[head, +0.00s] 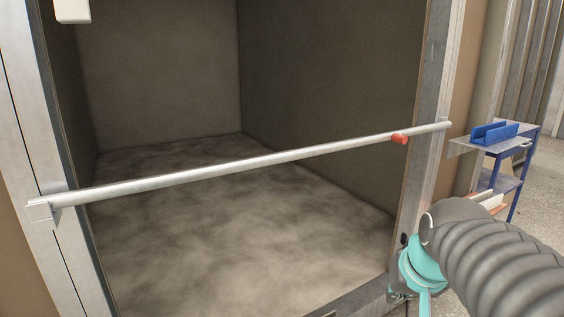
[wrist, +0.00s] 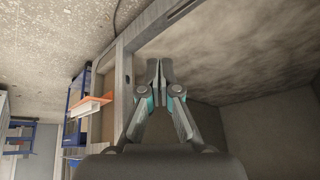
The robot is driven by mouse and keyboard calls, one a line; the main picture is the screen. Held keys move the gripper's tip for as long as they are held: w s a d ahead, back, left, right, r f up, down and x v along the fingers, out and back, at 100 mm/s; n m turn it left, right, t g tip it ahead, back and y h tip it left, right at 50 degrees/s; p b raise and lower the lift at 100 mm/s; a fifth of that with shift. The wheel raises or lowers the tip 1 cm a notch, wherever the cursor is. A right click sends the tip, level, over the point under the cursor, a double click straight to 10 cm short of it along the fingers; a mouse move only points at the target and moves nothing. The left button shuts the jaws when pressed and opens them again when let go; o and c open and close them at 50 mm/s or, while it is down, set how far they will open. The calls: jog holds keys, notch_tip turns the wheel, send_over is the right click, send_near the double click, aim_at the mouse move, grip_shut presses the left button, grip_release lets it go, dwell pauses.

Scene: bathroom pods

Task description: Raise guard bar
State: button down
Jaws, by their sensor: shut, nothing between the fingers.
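The guard bar (head: 260,162) is a pale metal tube that lies across the pod's doorway. Its left end sits at a bracket (head: 48,208) on the left post, and its right end meets the right post (head: 430,120). A red grip (head: 400,139) sticks out near its right end. My gripper (wrist: 160,90) is shut and empty in the wrist view, near the door frame and the pod floor. In the head view my arm is at the lower right, below the bar and apart from it; the fingertips are hard to make out there. The bar does not show in the wrist view.
A blue cart (head: 510,165) with a blue tray (head: 494,132) on top stands right of the doorway. The pod floor (head: 240,240) behind the bar is bare. A white box (head: 72,10) hangs at the upper left. The threshold (head: 355,300) runs along the bottom.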

jog(key=s+a+f+n, duration=0.2)
jog(key=s+f, duration=0.3)
jog(key=s, duration=0.3)
jog(key=shift+a+f, duration=0.2)
jog(key=shift+a, duration=0.35)
jog(key=c, duration=1.8)
grip_release()
jog(key=shift+s+a+r, duration=0.2)
jog(key=shift+a+r, duration=0.05)
jog(key=o, duration=0.8)
jog(key=shift+a, duration=0.15)
jog(key=t+y+b, duration=0.9)
jog(key=t+b, duration=0.1)
send_near(403, 140)
jog(key=x, duration=0.7)
jog(key=d+x, duration=0.1)
jog(key=x, duration=0.2)
jog(key=shift+w+a+f+p, duration=0.2)
jog(key=shift+w+p, duration=0.2)
jog(key=shift+w, duration=0.2)
